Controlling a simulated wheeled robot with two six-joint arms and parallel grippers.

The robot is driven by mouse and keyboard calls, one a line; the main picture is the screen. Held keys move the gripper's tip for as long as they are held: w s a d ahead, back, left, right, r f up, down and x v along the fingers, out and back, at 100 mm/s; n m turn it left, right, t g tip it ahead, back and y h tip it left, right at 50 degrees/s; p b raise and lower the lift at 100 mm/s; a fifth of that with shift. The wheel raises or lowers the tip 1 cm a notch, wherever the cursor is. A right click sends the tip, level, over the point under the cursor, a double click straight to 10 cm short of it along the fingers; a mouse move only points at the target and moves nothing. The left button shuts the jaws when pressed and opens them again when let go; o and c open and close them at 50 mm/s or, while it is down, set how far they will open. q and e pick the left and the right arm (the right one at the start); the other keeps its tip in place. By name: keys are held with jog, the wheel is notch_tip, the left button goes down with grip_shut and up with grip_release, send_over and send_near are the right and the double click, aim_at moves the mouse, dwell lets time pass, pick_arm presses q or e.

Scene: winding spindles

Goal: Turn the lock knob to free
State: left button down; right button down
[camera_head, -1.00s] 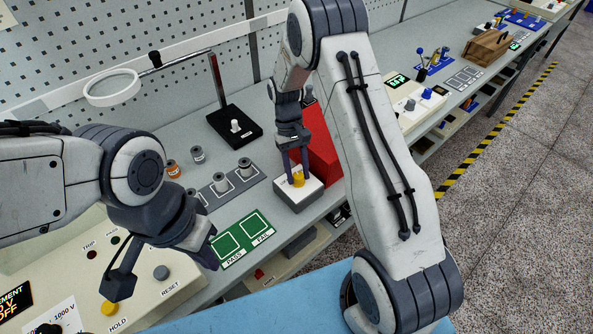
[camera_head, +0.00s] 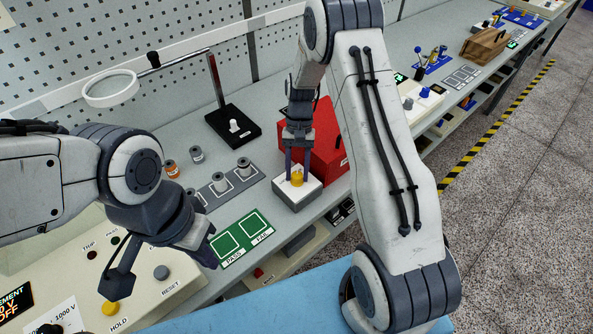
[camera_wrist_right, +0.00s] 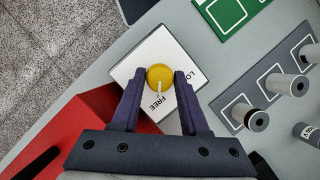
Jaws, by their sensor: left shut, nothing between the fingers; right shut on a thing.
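The yellow lock knob (camera_head: 297,179) sits on a white-topped box (camera_head: 291,197) on the bench. In the right wrist view the knob (camera_wrist_right: 159,75) has a pale pointer line running down the picture, close to the word FREE. A partly covered label starting "LO" lies to its right. My right gripper (camera_head: 297,172) comes down from above and is shut on the knob, with one finger on each side; it also shows in the wrist view (camera_wrist_right: 160,88). My left gripper (camera_head: 162,268) is over the cream instrument panel, away from the knob, and holds nothing.
A red box (camera_head: 318,150) stands close behind the knob's box. A green PASS/FAIL mat (camera_head: 240,239) and a grey holder with spindles (camera_head: 219,196) lie to the left. A magnifier on a black base (camera_head: 233,127) stands behind. The cream panel (camera_head: 190,291) is at front left.

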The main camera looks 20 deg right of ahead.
jog(key=shift+c, duration=2.1)
grip_release()
jog(key=b+v, duration=0.2)
jog(key=v, duration=0.8)
jog(key=shift+r, duration=0.25)
